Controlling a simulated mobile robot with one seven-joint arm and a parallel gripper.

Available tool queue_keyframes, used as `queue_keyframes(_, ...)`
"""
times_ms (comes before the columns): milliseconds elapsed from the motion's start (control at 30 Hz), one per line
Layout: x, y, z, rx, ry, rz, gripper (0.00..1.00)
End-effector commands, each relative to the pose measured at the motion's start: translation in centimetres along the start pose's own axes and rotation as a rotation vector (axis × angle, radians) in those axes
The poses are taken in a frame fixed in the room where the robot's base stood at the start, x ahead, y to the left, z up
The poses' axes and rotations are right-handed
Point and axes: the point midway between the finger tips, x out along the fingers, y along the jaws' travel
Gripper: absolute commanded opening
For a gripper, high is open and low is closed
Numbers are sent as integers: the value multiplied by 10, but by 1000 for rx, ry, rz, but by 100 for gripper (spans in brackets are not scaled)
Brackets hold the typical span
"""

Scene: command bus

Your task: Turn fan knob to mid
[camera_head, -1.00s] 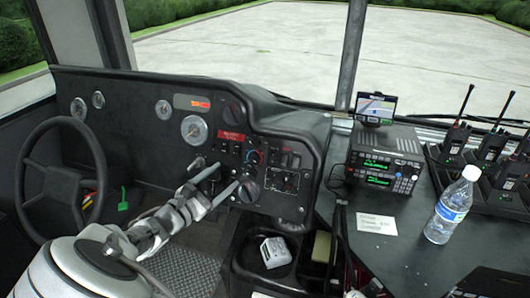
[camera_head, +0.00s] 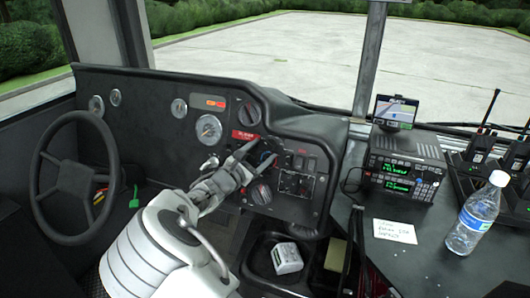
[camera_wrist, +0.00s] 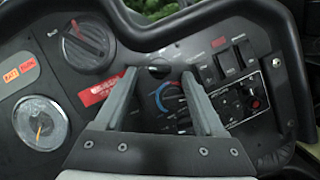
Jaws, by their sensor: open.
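The dashboard panel (camera_head: 300,210) carries several knobs; I cannot read which is marked as the fan. A large dark knob (camera_head: 250,112) sits high on the panel, and also shows upper left in the wrist view (camera_wrist: 88,43). A lower dark knob (camera_head: 261,193) sits below my gripper. My gripper (camera_head: 256,154) is open before the panel, near the dial with a blue and red arc. In the wrist view, a small dark knob (camera_wrist: 158,69) shows between the fingertips, with the arc dial (camera_wrist: 171,98) just below. I cannot tell whether the fingers touch anything.
A red label (camera_wrist: 98,91) and a round gauge (camera_wrist: 40,122) lie left of the fingers. Switches (camera_wrist: 228,62) lie to the right. The steering wheel (camera_head: 39,190) is at the left. A radio (camera_head: 405,165) and water bottle (camera_head: 470,225) stand on the right console.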

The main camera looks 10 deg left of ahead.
Motion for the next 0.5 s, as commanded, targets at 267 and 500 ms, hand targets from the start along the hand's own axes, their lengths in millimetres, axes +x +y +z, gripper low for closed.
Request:
queue_keyframes(267, 21, 0, 0, 1, 0, 1, 71)
queue_keyframes(500, 22, 0, 0, 0, 0, 1, 71)
